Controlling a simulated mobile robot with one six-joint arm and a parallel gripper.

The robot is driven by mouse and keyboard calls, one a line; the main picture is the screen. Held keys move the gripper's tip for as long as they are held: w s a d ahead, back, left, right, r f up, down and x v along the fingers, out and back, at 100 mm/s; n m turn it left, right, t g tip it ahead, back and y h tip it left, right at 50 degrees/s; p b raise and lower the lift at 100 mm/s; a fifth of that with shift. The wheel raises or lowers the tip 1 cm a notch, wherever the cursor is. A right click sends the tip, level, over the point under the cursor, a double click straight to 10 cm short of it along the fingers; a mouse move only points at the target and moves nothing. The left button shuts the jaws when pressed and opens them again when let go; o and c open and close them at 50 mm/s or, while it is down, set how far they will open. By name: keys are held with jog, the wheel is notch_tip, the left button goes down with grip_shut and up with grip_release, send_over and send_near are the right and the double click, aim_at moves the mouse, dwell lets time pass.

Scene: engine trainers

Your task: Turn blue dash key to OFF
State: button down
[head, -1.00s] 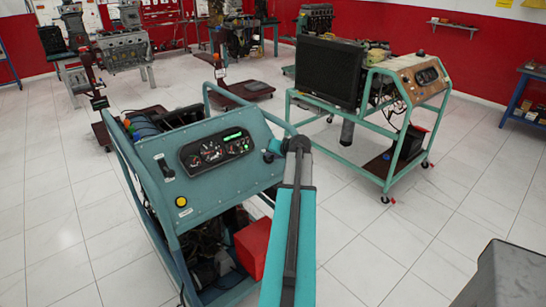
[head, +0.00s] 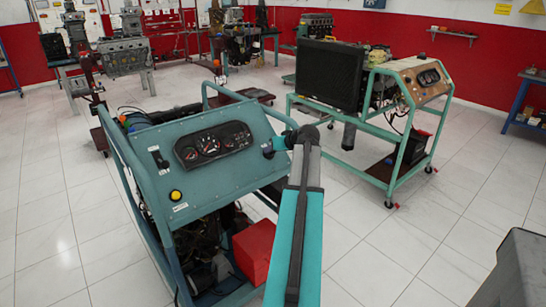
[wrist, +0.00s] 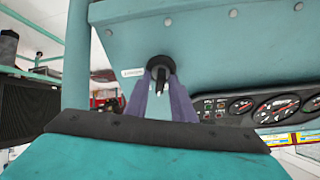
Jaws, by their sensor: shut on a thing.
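The blue dash panel (head: 235,165) is on the near engine trainer, with its gauge cluster (head: 213,143) dark. My gripper (head: 271,149) is at the panel's right edge in the head view, where it hides the key. In the wrist view the panel (wrist: 215,55) appears upside down. There the key (wrist: 160,78) sits in a round black switch (wrist: 159,65) between the two purple fingers of my gripper (wrist: 160,88). The fingers are shut on it. The key's exact angle is hard to tell.
A yellow button (head: 175,195) and a black lever (head: 160,159) are on the panel's left side. A red box (head: 254,250) is low in the trainer frame. Another green-framed trainer (head: 405,150) stands behind to the right. White tiled floor is clear between them.

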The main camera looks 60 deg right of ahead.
jog(key=shift+w+f+n+y+b, duration=0.15)
jog(key=shift+n+y+b, duration=0.15)
jog(key=shift+n+b, duration=1.6)
jog(key=shift+b, duration=0.15)
jog(key=c, duration=1.8)
grip_release()
jog(key=shift+c, duration=0.2)
jog(key=shift+a, duration=0.1)
jog(key=shift+s+r, duration=0.2)
jog(key=v, duration=1.3)
jog(key=shift+s, duration=0.35)
